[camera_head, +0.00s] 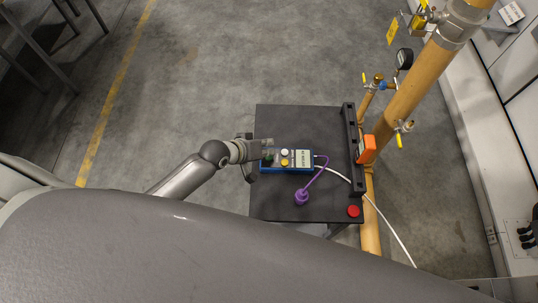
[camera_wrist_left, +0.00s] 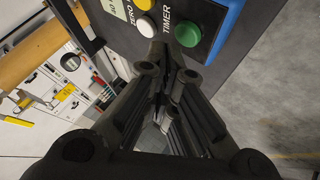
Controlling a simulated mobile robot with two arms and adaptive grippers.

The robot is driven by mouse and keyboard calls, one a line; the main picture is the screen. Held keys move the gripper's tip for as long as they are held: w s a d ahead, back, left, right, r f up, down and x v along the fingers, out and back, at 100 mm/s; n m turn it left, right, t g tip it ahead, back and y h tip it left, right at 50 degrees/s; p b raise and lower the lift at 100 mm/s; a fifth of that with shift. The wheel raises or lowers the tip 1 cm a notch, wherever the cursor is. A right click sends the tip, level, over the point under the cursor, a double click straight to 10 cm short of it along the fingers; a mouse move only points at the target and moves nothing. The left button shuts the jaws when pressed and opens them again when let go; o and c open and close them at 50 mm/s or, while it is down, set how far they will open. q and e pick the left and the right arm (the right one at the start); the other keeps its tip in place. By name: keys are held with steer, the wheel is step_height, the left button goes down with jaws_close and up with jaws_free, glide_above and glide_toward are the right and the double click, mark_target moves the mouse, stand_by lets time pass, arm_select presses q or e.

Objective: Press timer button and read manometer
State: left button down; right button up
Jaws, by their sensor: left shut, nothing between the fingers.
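The blue manometer (camera_head: 272,169) lies on a black tabletop. It has a pale display (camera_head: 302,158), too small to read, and white, yellow and green buttons. My left gripper (camera_head: 268,150) is over its left end, with its fingers shut and empty. In the left wrist view, the fingertips (camera_wrist_left: 168,52) are just beside the white button (camera_wrist_left: 146,26) and the green button (camera_wrist_left: 188,34). The "TIMER" label lies between these two buttons. I cannot tell whether the fingertips touch a button. Only the display's edge shows there. My right gripper is not in view.
The black tabletop (camera_head: 285,125) is clear behind the manometer. A purple hose runs to a purple fitting (camera_head: 302,197). A red button (camera_head: 353,211) sits at the front right corner. Yellow gas pipes (camera_head: 410,85) with valves and a round gauge (camera_head: 404,58) stand to the right.

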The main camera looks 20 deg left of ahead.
arm_select(q)
steer(key=shift+f, duration=0.1)
steer(key=shift+f, duration=0.35)
steer(key=shift+f+b, duration=0.3)
steer(key=shift+f, duration=0.15)
stand_by(1.0)
steer(key=shift+r, duration=0.15)
steer(key=shift+r+p, duration=0.75)
steer(key=shift+p, duration=0.3)
step_height(320, 180, up, 5)
steer(key=p, duration=0.5)
steer(key=shift+p, duration=0.3)
